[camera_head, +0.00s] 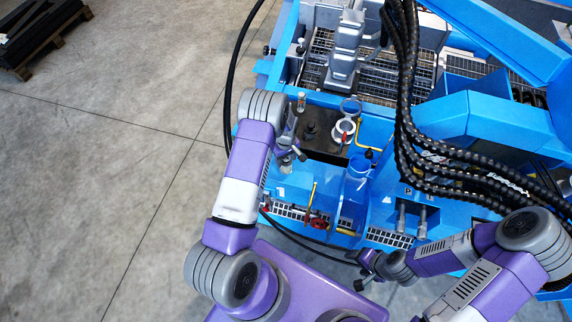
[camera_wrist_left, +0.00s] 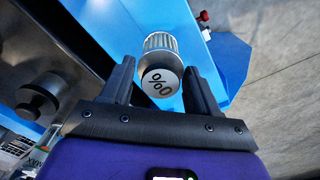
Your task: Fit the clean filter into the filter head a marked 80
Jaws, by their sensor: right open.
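The filter (camera_wrist_left: 160,43) is a pleated, metallic cylinder with a pale round end cap bearing dark characters that look like "%0". My right gripper (camera_head: 363,271) is open and empty at the machine's front edge. I cannot read any head marking "80".
A blue cylindrical housing (camera_head: 358,168) and a white ring fitting (camera_head: 343,130) with a red part stand right of my left gripper. Valves with red handles (camera_head: 318,221) are in front. Black hoses (camera_head: 408,120) hang at right.

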